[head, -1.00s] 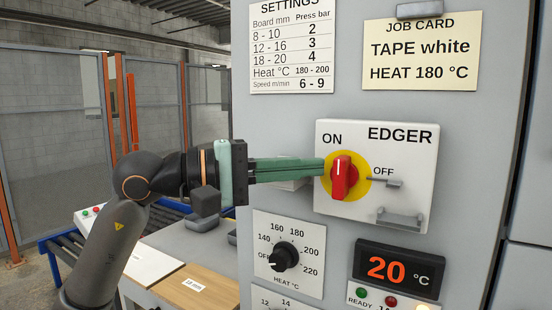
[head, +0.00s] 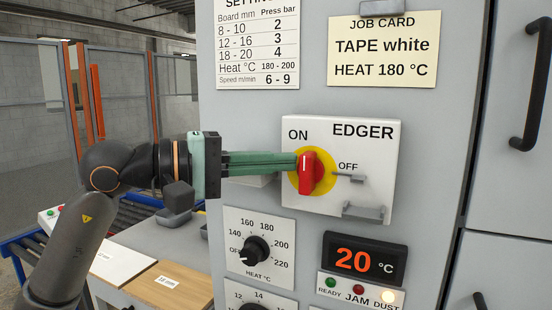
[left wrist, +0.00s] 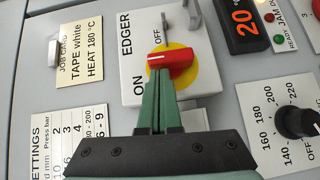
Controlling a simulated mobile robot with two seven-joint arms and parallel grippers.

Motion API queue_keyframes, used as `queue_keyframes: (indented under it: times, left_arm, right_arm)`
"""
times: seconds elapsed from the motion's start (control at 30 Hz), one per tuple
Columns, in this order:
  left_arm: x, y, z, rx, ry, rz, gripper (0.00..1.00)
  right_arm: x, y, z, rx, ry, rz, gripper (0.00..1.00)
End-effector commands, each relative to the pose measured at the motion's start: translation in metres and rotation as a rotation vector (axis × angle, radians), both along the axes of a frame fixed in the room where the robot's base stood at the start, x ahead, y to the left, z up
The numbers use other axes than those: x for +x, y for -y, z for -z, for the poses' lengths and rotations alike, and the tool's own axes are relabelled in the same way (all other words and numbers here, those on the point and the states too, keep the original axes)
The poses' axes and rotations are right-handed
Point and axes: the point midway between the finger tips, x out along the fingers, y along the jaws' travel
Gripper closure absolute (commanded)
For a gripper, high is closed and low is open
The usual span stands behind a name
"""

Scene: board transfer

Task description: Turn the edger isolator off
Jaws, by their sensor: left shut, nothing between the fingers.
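The edger isolator is a white plate (head: 380,150) with a yellow disc and a red rotary handle (head: 309,180). The handle stands about upright, its white mark at the top towards ON; OFF is to the right. In the left wrist view the handle (left wrist: 175,60) lies sideways, because that view is turned. My left gripper (head: 296,164) is shut and empty, its green fingers pointing right at the handle's left side. In the left wrist view the fingertips (left wrist: 161,72) are right beside the handle; I cannot tell whether they touch. My right gripper is not in view.
A grey bracket (head: 366,211) sticks out at the plate's lower right, and a small grey hasp (head: 349,177) lies right of the handle. Below are the heat knob (head: 254,251) and a display reading 20 °C (head: 364,258). A table with boards (head: 170,285) is lower left.

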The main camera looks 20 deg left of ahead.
Motion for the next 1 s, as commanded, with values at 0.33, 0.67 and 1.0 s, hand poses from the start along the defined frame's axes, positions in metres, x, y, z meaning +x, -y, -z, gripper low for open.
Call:
queue_keyframes:
  times: [0.33, 0.67, 1.0]
  left_arm:
    - [0.0, 0.001, -0.004, 0.066, 0.002, 0.0, 1.0]
    - [0.0, 0.003, -0.007, 0.144, 0.005, 0.0, 1.0]
    - [-0.001, 0.008, -0.014, 0.311, 0.012, 0.001, 1.0]
  right_arm:
    - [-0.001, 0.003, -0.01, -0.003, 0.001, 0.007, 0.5]
    - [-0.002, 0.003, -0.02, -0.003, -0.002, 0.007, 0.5]
    - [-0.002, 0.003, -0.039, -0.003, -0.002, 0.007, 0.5]
